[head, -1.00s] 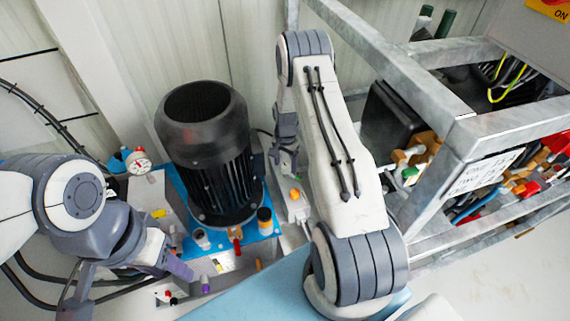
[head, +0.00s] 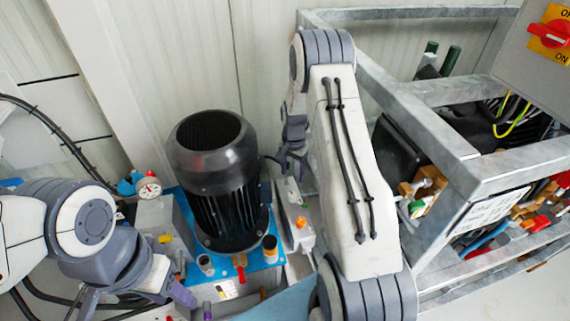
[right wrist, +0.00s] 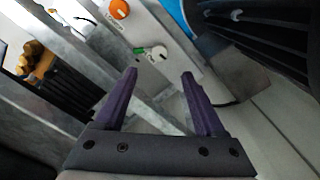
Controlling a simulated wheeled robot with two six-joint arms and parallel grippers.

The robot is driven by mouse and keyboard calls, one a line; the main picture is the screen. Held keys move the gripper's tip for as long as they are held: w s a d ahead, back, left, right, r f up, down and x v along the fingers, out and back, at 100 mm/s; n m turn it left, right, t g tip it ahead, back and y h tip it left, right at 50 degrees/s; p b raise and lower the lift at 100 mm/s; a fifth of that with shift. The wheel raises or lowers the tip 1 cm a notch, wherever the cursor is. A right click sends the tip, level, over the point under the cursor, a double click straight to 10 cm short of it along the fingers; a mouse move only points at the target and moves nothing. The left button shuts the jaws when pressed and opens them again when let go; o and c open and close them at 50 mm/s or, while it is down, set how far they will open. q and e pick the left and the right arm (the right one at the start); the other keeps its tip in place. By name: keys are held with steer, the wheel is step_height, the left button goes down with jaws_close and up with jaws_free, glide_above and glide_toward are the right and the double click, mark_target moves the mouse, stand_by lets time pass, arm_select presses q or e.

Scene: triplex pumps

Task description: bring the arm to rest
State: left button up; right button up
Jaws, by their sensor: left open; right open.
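My left gripper (head: 132,303) is at the lower left of the head view, open, with its purple fingers spread and nothing seen between them. It is in front of the pump unit, to the left of the black motor (head: 215,185). My right arm reaches up through the middle of the head view. Its gripper (head: 291,160) is to the right of the motor, above a small control box (head: 297,215). In the right wrist view the right gripper (right wrist: 158,76) is open and empty, with both purple fingers apart. The control box (right wrist: 140,30) shows beyond them.
A galvanised metal frame (head: 430,120) stands close on the right of my right arm. A grey cabinet with a red switch (head: 551,34) is at the upper right. A pressure gauge (head: 149,187) and black cables (head: 60,140) are at the left. A pale panelled wall (head: 150,60) is behind.

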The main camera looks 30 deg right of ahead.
steer(key=s+a+r+n+t, duration=0.2)
steer(key=s+a+r+n, duration=0.5)
steer(key=a+r, duration=0.45)
steer(key=s+a+r+n+g, duration=0.1)
steer(key=s+a+r+n, duration=0.25)
steer(key=s+a, duration=0.35)
steer(key=s+a+r+n+y, duration=0.1)
steer(key=s+a+r+n, duration=0.2)
steer(key=s+a+n, duration=0.35)
steer(key=s+a+r+n+g, duration=0.1)
steer(key=s+a+r+n, duration=0.3)
steer(key=s, duration=0.6)
step_height(320, 180, up, 16)
steer(key=m+p, duration=0.1)
steer(key=p, duration=1.5)
steer(key=shift+w+a+f, duration=0.2)
steer(key=shift+a, duration=0.25)
